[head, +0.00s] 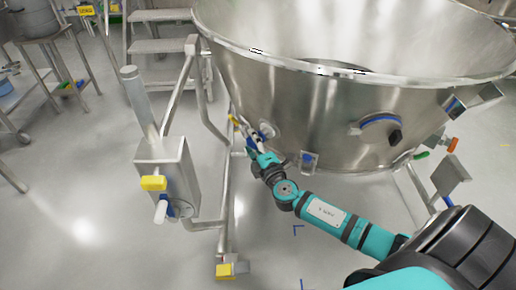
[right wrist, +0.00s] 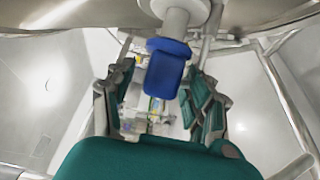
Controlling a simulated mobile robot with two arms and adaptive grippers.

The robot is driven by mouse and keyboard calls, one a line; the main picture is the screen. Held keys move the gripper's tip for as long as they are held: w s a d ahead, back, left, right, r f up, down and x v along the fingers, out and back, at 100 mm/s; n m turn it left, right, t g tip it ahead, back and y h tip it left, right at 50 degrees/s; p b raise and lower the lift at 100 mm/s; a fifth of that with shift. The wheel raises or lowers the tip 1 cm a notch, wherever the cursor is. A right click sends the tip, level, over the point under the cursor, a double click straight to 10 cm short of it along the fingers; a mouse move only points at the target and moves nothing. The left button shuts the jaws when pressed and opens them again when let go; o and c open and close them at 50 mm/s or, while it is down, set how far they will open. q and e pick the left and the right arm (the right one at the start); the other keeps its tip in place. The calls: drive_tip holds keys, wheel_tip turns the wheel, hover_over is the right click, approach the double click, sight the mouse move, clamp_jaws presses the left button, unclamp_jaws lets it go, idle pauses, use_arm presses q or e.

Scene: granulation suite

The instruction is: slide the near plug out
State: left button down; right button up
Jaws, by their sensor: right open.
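A blue plug (right wrist: 168,68) sits on a pale round stub under the steel vessel in the right wrist view. It is between the two fingers of my right gripper (right wrist: 163,84), which are apart, with gaps visible beside the plug. In the head view my right gripper (head: 254,140) is at the lower left of the vessel wall, beside a small blue part (head: 266,130) at a round port. The gripper partly hides that spot. I cannot tell for sure that this blue part is the same plug. My left gripper is not in view.
The large steel vessel (head: 290,95) fills the upper middle. A steel post box (head: 165,160) with a yellow block and tubular frame stands left of the gripper. Other fittings (head: 382,126) are on the vessel's right side. Grey floor is clear at lower left.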

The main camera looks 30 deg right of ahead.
drive_tip(key=s+a, duration=0.1)
drive_tip(key=s, duration=1)
drive_tip(key=shift+s+a, duration=0.25)
drive_tip(key=shift+a, duration=0.15)
